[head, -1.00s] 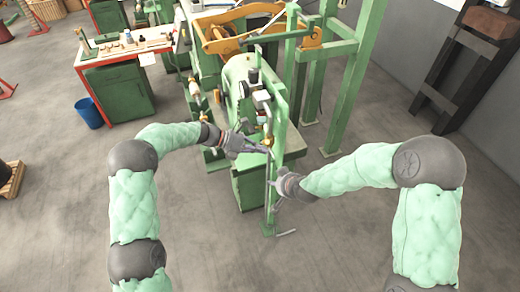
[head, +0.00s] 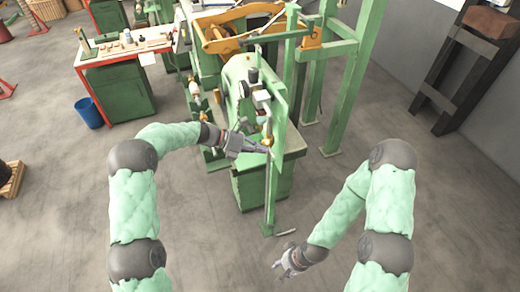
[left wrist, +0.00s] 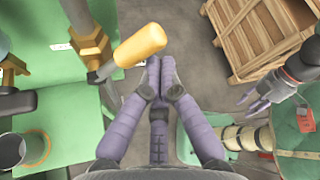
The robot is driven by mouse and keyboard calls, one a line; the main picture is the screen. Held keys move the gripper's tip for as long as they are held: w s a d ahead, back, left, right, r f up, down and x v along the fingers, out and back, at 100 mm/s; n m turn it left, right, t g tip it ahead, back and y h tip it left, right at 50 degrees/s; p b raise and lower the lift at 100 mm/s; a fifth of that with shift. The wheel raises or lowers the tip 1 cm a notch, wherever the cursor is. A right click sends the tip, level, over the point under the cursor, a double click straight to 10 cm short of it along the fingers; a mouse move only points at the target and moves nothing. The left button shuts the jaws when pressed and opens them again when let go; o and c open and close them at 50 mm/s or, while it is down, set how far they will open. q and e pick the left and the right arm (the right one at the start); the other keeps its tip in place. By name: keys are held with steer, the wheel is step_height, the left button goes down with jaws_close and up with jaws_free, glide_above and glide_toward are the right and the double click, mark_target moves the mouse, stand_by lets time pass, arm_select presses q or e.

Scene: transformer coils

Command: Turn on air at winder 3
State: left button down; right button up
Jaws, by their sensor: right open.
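In the left wrist view an air valve with a yellow handle (left wrist: 140,45) sits on a brass fitting (left wrist: 90,45) beside a green panel. In the head view a small yellow part (head: 267,141) shows on the green machine post by my left gripper (head: 267,151). In the left wrist view the left fingertips (left wrist: 160,66) are together just beside and below the handle's free end, with nothing seen between them; contact cannot be told. My right gripper (head: 280,264) is open and empty, low in front of the machine; it also shows in the left wrist view (left wrist: 258,97).
The green winder machine (head: 262,187) stands in the centre with a thin upright post (head: 270,200) in front. A red-edged workbench (head: 118,50) and a blue bin (head: 89,112) are at left. A wooden crate (left wrist: 262,40) shows in the left wrist view.

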arm_select(q)
steer(key=shift+w+r+g+p, duration=0.1)
steer(key=shift+r+g+p, duration=0.15)
steer(key=shift+p, duration=0.2)
arm_select(e)
steer(key=shift+s+r, duration=0.1)
steer(key=shift+r, duration=0.35)
